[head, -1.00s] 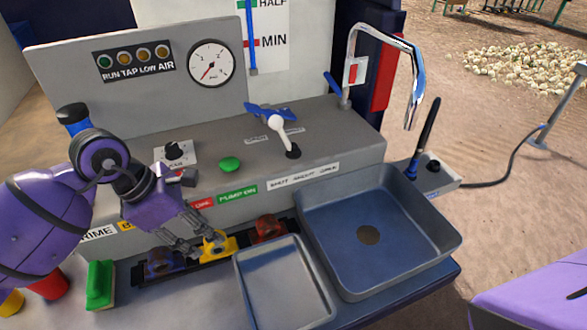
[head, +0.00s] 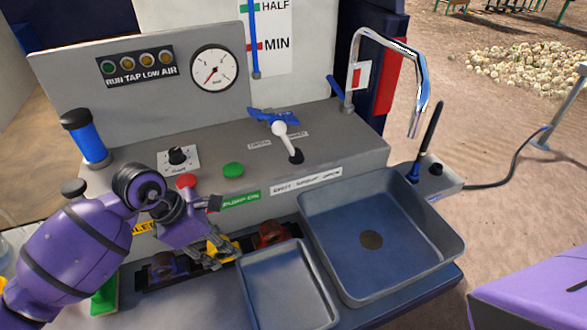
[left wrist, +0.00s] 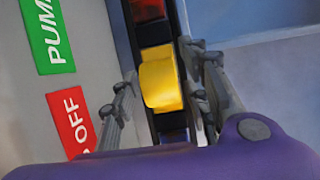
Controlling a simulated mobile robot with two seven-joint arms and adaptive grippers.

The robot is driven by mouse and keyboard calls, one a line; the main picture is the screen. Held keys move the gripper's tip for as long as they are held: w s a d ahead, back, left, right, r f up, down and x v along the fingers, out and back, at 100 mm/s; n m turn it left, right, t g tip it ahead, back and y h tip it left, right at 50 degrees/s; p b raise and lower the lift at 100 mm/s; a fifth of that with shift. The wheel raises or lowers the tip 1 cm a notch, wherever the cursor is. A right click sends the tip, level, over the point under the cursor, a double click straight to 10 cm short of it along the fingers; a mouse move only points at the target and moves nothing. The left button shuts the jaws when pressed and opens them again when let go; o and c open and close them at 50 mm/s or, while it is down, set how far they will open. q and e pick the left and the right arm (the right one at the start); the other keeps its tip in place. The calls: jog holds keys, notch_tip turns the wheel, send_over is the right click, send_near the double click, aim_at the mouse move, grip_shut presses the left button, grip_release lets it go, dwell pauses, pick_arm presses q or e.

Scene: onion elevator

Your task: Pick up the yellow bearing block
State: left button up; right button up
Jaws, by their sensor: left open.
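The yellow bearing block (head: 224,247) sits in a dark rail below the control panel, between a dark block and a red block. My left gripper (head: 214,249) is open right at the yellow block and partly covers it in the head view. In the left wrist view the yellow block (left wrist: 161,82) shows between the two spread fingers of my left gripper (left wrist: 158,80), closer to the right finger. I cannot tell whether a finger touches it. My right gripper is not in view.
The red block (head: 270,233) and dark block (head: 166,265) flank it in the rail (head: 145,280). A grey tray (head: 290,285) lies in front, with a sink (head: 405,240) to its right. A green sponge (head: 105,298) is partly hidden by my left arm.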

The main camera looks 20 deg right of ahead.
pick_arm(q)
grip_shut()
jog(key=shift+r, duration=0.1)
jog(key=shift+w, duration=0.1)
